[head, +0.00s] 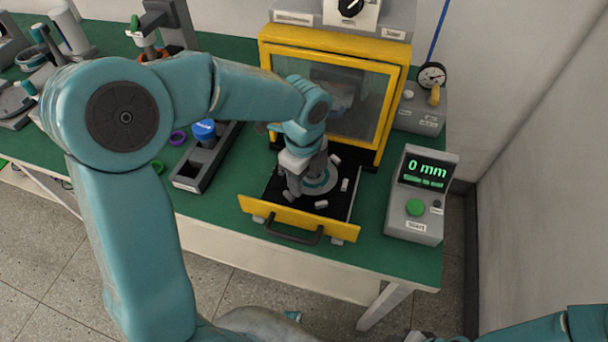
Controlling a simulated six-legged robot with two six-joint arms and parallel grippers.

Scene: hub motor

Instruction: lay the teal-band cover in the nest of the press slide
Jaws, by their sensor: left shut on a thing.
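The press slide (298,225) is pulled out at the front of the yellow-framed press, with its yellow front and dark handle toward me. My left gripper (296,190) reaches down over the slide and is shut on a grey disc-like cover (321,184). The cover is at the nest, among several small light blocks. My fingers hide part of it, and I cannot tell whether it is seated or slightly above. No teal band can be made out on it. My right gripper is not in view; only a piece of my right arm shows at the lower right.
The yellow press frame (390,110) stands behind the slide. A control box (415,222) with a green button reads 0 mm at right. A gauge unit (425,110) stands behind it. A dark tray (200,165) with a blue-capped item (204,130) lies left.

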